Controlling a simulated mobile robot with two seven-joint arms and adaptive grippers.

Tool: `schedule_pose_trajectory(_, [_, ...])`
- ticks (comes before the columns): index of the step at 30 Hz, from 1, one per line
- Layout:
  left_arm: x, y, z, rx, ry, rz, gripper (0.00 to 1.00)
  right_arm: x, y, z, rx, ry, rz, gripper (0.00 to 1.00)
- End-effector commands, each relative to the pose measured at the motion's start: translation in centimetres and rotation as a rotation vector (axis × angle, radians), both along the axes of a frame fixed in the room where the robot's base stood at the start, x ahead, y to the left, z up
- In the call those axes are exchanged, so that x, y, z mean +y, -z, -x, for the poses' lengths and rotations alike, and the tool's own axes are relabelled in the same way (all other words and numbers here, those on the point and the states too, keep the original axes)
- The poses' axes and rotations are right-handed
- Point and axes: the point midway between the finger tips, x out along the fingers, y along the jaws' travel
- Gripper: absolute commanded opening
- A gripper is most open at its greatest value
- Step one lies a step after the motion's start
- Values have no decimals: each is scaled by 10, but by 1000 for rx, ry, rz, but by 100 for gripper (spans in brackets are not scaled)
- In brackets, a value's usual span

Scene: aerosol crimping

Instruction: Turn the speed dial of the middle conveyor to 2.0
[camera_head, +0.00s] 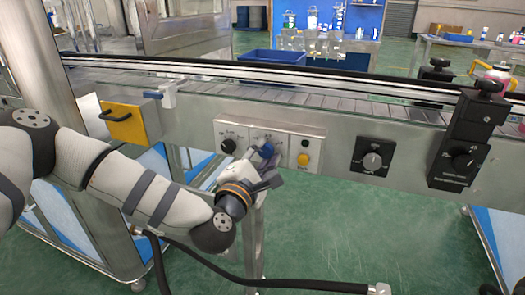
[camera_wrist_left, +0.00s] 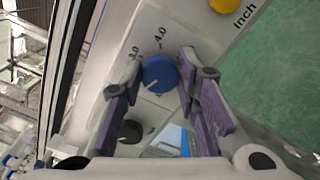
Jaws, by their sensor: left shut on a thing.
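The blue speed dial (camera_wrist_left: 159,73) sits on the white control panel (camera_wrist_left: 118,35) of the conveyor. It also shows in the head view (camera_head: 267,150), partly hidden by my gripper. In the left wrist view the numbers 3.0 and 4.0 are readable beside it, and its white mark points to the lower left, away from them. My left gripper (camera_head: 264,167) is at the dial, with one purple-padded finger on each side, shut on it. The number at the mark is not readable. My right gripper is not in view.
A black knob (camera_head: 229,146) and a yellow button (camera_head: 303,159) flank the dial on the panel. A black dial box (camera_head: 373,157) and a black clamp unit (camera_head: 468,145) are further right. A yellow box with a handle (camera_head: 127,121) is at left. The belt (camera_head: 300,98) runs above.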

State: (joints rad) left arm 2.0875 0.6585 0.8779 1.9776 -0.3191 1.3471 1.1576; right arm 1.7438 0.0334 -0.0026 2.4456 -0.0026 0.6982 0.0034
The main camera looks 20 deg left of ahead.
Motion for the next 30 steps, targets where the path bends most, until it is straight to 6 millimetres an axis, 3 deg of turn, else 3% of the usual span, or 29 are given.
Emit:
schedule_pose_trajectory(12, [1,0,0,-5,-3,-151,1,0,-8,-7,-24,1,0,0])
schedule_pose_trajectory(27, [1,2,0,-4,-3,-166,1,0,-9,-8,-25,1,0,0])
schedule_pose_trajectory(28, [1,2,0,-4,-3,-166,31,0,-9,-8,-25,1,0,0])
schedule_pose_trajectory(30, [1,2,0,-4,-3,-166,47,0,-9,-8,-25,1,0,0])
